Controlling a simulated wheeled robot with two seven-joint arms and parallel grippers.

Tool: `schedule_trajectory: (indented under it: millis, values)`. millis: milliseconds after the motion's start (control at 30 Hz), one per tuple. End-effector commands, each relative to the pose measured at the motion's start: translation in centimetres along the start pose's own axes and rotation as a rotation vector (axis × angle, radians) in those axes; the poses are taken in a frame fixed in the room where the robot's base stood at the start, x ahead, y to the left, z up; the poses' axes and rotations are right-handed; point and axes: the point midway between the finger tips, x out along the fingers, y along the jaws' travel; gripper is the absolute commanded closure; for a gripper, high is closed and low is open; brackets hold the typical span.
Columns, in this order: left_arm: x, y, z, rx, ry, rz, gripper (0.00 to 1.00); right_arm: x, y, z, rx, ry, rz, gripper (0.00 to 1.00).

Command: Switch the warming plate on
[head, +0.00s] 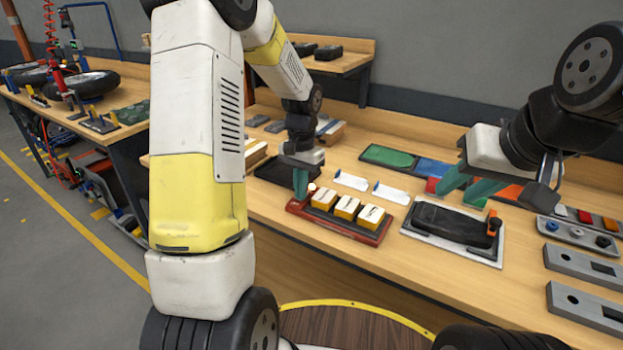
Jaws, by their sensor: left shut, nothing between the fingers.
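A red plate-like base (296,206) lies on the workbench and carries three pale-topped yellow blocks (347,208). It looks like the warming plate, though no label can be read. A small pale knob-like part (312,187) shows at its left end, and its setting cannot be made out. My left gripper (300,194) is shut and empty, its teal fingertips pointing down at that left end, beside the knob-like part. I cannot tell whether they touch it. My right gripper (466,192) is open, its teal fingers apart above the back of a black item on a pale board.
The black item (450,222) has an orange part at its right. Green (388,157) and blue trays stand farther back. Grey slotted blocks (585,265) fill the right. My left arm hides part of the bench.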

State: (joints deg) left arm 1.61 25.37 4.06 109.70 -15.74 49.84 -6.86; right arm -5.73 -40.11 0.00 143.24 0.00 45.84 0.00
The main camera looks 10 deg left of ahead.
Motion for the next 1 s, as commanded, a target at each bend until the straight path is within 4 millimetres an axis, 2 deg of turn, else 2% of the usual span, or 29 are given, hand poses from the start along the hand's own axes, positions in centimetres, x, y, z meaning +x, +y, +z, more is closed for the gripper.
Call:
schedule_trajectory:
  millis: [467, 1000]
  values:
    - [0.4, 0.0, 0.1, 0.001, -0.001, 0.001, 1.00, 0.0, 0.0, 0.0, 0.000, 0.000, 0.000, 0.64]
    - [-0.3, 0.0, -1.4, 0.000, 0.000, 0.001, 1.00, 0.0, 0.0, 0.0, 0.000, 0.000, 0.000, 0.64]
